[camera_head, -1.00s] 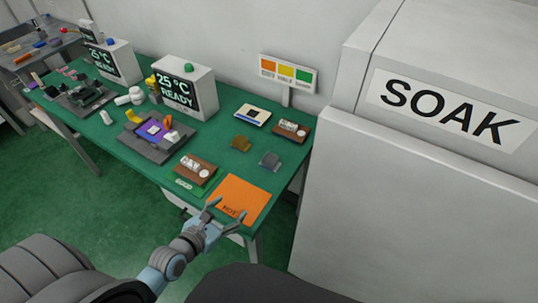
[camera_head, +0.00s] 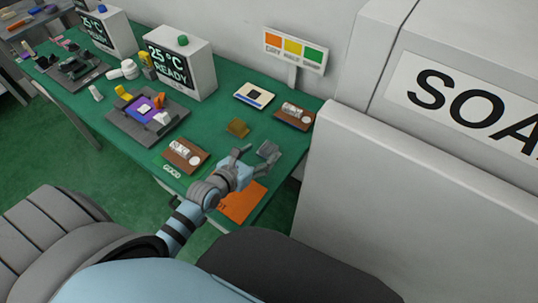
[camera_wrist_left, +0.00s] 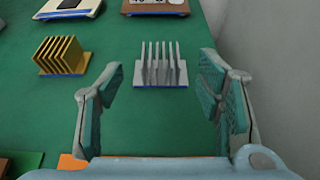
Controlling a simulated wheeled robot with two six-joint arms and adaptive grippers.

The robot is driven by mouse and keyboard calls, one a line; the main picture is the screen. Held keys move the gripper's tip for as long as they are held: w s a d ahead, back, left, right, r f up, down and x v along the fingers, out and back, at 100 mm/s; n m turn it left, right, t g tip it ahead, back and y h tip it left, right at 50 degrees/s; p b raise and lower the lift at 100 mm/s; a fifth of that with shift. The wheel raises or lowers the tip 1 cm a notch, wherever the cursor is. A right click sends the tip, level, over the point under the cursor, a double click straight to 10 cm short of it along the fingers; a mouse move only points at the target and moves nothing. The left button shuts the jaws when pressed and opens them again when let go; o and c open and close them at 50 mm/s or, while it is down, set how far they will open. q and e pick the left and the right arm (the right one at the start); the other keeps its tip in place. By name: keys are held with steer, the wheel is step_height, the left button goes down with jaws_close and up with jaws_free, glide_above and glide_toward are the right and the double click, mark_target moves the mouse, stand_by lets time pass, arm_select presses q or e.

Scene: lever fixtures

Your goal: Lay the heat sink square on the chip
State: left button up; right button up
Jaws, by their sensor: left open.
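A silver finned heat sink (camera_head: 267,149) with a blue base stands on the green table. It also shows in the left wrist view (camera_wrist_left: 160,66). A gold finned heat sink (camera_head: 238,128) stands to its left, also in the left wrist view (camera_wrist_left: 61,56). The chip (camera_head: 145,109) is a small pale square on a purple board in a dark fixture (camera_head: 120,122). My left gripper (camera_head: 262,155) is open and empty, just short of the silver heat sink; in the left wrist view its fingers lie either side of the sink's near side. My right gripper is out of view.
An orange mat (camera_head: 240,203) lies below my left gripper. Brown trays with white rolls (camera_head: 185,155) (camera_head: 295,115) and a white pad (camera_head: 254,95) lie nearby. The grey SOAK cabinet (camera_head: 400,180) closes off the right.

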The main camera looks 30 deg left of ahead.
mark_target(268, 148)
arm_select(q)
steer(key=b+x, duration=0.2)
steer(key=x, duration=0.3)
steer(key=shift+w+f, duration=0.1)
steer(key=shift+w, duration=0.1)
steer(key=shift+w+d+f, duration=0.1)
steer(key=shift+w, duration=0.25)
steer(key=shift+s+r, duration=0.1)
steer(key=shift+r, duration=0.1)
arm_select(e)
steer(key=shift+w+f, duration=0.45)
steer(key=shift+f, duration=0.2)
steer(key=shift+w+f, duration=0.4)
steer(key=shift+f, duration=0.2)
arm_select(q)
steer(key=shift+c, duration=1.2)
steer(key=c, duration=1)
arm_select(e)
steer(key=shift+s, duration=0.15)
arm_select(q)
steer(key=shift+c, duration=0.2)
